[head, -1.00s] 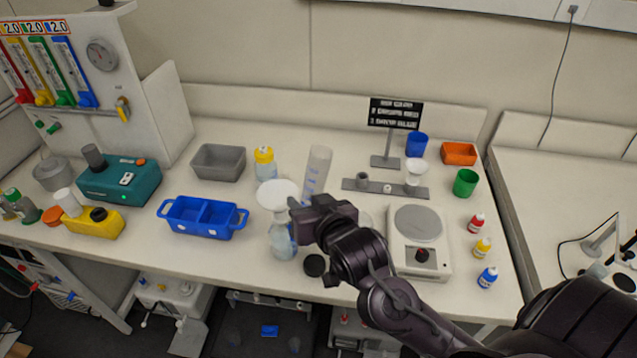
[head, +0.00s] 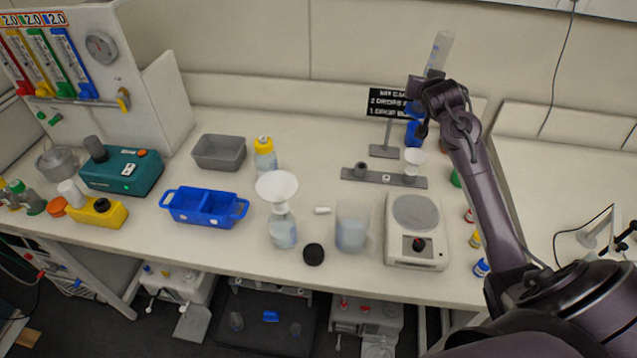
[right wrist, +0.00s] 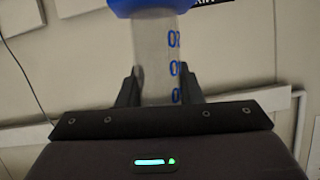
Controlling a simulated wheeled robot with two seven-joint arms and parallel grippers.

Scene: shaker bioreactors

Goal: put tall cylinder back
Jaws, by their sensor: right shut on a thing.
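The tall cylinder (head: 439,52) is clear with blue marks. My right gripper (head: 430,78) is shut on it and holds it raised at the back right of the bench, tilted slightly in the head view. In the right wrist view the cylinder (right wrist: 157,60) stands between the two fingers (right wrist: 158,88), with blue numbers on its side and a blue part at the top of the picture. My left gripper is not in view.
A grey rack (head: 385,178) with a small funnel lies below the sign (head: 388,103). A scale (head: 416,232), a beaker (head: 352,228) and a bottle with a white funnel (head: 281,215) stand toward the front.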

